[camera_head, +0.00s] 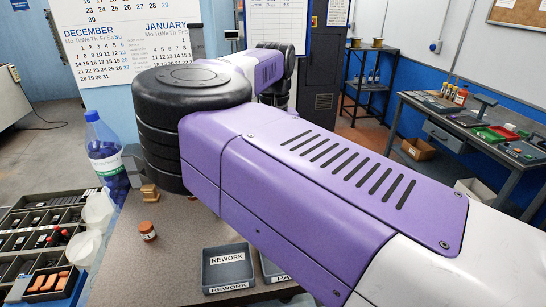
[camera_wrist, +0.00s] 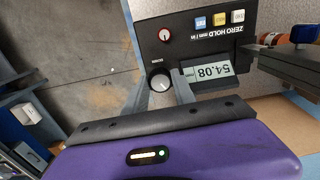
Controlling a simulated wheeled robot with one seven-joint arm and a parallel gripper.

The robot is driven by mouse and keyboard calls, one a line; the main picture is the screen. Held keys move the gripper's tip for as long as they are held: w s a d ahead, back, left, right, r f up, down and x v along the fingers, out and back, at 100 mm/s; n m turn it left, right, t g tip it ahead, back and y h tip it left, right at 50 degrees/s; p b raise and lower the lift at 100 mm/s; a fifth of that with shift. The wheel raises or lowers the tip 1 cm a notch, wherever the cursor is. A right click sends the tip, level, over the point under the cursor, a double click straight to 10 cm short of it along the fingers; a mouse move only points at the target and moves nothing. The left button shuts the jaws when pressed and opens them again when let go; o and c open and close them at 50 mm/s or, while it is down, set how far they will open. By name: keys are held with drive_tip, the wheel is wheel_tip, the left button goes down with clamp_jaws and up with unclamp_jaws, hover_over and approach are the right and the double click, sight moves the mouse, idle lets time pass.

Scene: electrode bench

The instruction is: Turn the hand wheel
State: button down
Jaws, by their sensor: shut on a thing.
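A black round knob with a pale mark, which looks like the hand wheel (camera_wrist: 160,79), is on the dark panel of a gauge in the wrist view. The two grey fingers of my gripper (camera_wrist: 164,92) stand on either side of this knob and are shut on it. One finger covers part of the display's edge. In the head view my own arm hides the gripper and the hand wheel.
In the head view, a grey REWORK tray (camera_head: 228,268), a small orange-brown jar (camera_head: 147,230) and a brass-coloured piece (camera_head: 150,193) are on the bench. A blue bottle (camera_head: 106,155) and a compartment organiser (camera_head: 40,235) are at the left. A dark and orange part (camera_wrist: 290,42) is at the wrist view's right.

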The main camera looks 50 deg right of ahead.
drive_tip(key=c, duration=1)
unclamp_jaws()
drive_tip(key=shift+r, duration=0.15)
drive_tip(key=shift+c, duration=0.2)
drive_tip(key=shift+a+f, duration=0.15)
drive_tip(key=shift+f, duration=0.05)
